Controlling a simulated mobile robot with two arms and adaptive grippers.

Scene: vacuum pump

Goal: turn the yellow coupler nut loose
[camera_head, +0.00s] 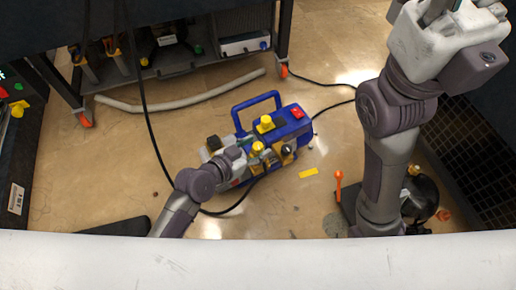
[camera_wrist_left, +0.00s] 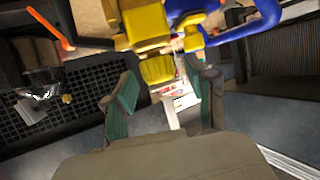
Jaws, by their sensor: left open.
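The blue vacuum pump (camera_head: 290,128) stands on the floor with a red switch and yellow fittings. A small yellow piece that looks like the coupler nut (camera_head: 257,148) is at its front, close to my left gripper (camera_head: 238,154). In the left wrist view a ribbed yellow nut (camera_wrist_left: 157,70) sits under a larger yellow fitting (camera_wrist_left: 146,25). My left gripper (camera_wrist_left: 163,95) is open, its green-padded fingers either side of and below the nut, apparently not touching it. My right gripper (camera_head: 440,12) is partly cut off at the top right; its fingers are unclear.
A black cable (camera_head: 148,110) hangs down and runs along the floor by the pump. A cart with orange casters (camera_head: 86,120) stands behind, with a grey hose (camera_head: 185,103) on the floor. An orange tool (camera_head: 339,185) stands right of the pump. Bare floor lies left of the pump.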

